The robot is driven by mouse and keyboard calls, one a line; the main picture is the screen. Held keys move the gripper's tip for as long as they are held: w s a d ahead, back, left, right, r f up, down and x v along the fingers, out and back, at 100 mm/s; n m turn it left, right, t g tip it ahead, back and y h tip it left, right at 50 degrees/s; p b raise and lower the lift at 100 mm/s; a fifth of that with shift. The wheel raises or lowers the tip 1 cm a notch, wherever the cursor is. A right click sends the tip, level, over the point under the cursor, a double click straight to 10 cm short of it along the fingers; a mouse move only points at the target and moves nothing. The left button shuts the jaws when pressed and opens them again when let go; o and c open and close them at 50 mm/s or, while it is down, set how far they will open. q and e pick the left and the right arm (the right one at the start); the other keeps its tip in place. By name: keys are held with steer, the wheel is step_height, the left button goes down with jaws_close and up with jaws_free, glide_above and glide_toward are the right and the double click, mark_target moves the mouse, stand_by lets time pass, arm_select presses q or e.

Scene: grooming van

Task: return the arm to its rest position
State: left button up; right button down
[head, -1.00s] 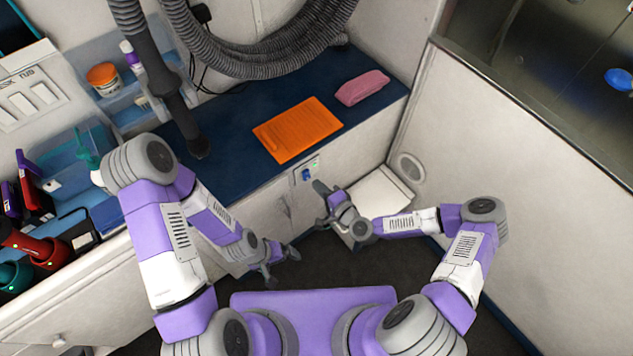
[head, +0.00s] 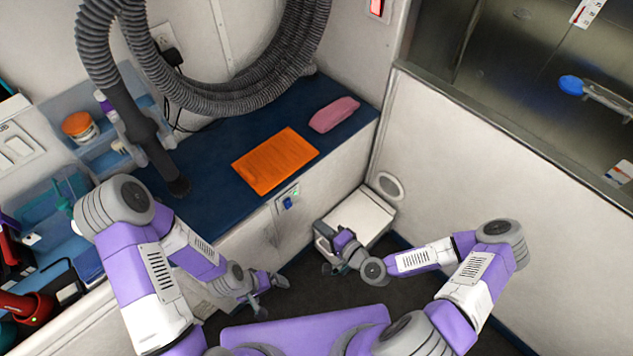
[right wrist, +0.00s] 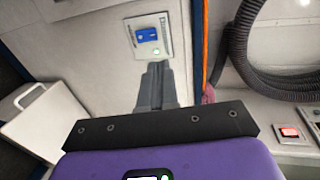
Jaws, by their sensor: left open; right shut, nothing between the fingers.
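My right gripper (head: 328,236) is in front of the low white box, in the middle of the head view. In the right wrist view its two dark fingers (right wrist: 157,86) are pressed together with nothing between them. They point toward a small panel with a blue switch (right wrist: 148,35) on the counter's front, apart from it as far as I can tell. The same blue switch (head: 288,203) shows in the head view with a green light beside it. My left gripper (head: 272,291) hangs open and empty over the dark floor, near the white cabinet front.
The dark blue counter (head: 215,215) holds an orange mat (head: 275,160) and a folded pink towel (head: 334,114). A grey ribbed hose (head: 235,95) hangs above it. A white box (head: 362,214) stands in the corner. The white partition (head: 500,165) is at right.

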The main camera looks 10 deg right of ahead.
steer(key=s+a+f+n+g, duration=0.3)
steer(key=s+f+n+g, duration=0.2)
steer(key=s+f+g, duration=0.25)
steer(key=s+d+n+g+h, duration=0.3)
steer(key=s+d+g+h, duration=0.1)
steer(key=s, duration=0.2)
steer(key=shift+d+h, duration=0.2)
steer(key=shift+h, duration=0.1)
stand_by(0.4)
